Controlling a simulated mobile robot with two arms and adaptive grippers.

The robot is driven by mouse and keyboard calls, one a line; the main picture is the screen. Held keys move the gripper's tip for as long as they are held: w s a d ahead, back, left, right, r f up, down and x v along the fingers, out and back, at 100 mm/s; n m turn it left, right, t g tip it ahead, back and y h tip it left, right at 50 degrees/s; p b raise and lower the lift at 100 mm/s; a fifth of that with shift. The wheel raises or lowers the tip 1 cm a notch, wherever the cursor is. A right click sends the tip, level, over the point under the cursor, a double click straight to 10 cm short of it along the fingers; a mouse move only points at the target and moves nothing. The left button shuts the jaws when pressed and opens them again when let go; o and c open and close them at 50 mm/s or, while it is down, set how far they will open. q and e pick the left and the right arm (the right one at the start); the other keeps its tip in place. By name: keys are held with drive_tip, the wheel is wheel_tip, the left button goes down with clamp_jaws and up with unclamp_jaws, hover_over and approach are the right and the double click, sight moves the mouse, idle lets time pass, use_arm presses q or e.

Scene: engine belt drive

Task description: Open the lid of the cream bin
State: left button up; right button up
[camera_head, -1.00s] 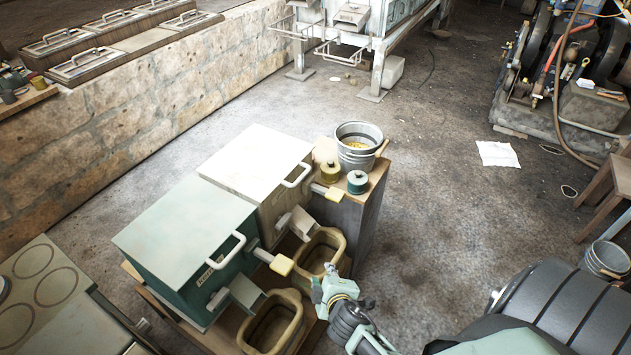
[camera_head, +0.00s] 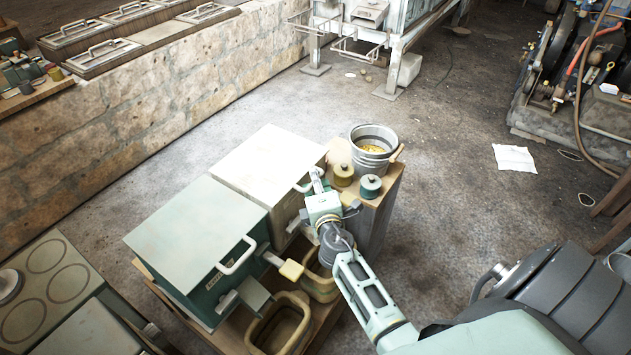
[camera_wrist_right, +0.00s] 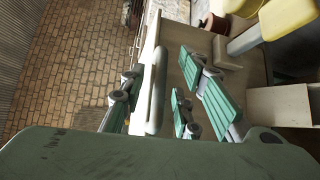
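The cream bin (camera_head: 285,208) stands behind the green bin (camera_head: 195,245), with its pale lid (camera_head: 262,160) lying flat and closed. The lid's bar handle (camera_head: 303,186) is at its right front edge, partly hidden by my right gripper (camera_head: 317,183). In the right wrist view the handle (camera_wrist_right: 154,95) lies between the spread teal fingers of the right gripper (camera_wrist_right: 160,98). The fingers are open, with gaps visible beside the bar. Contact with it cannot be told. My left gripper is not in view.
A metal bucket (camera_head: 373,146) and two small canisters, yellow (camera_head: 343,175) and teal (camera_head: 370,186), stand on a wooden cabinet just right of the gripper. Tan tubs (camera_head: 280,325) sit below the bins' chutes. A stone wall (camera_head: 150,110) runs behind.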

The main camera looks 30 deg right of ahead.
drive_tip(key=shift+w+d, duration=0.1)
drive_tip(key=shift+w, duration=0.05)
drive_tip(key=shift+c, duration=0.2)
clamp_jaws()
idle(0.3)
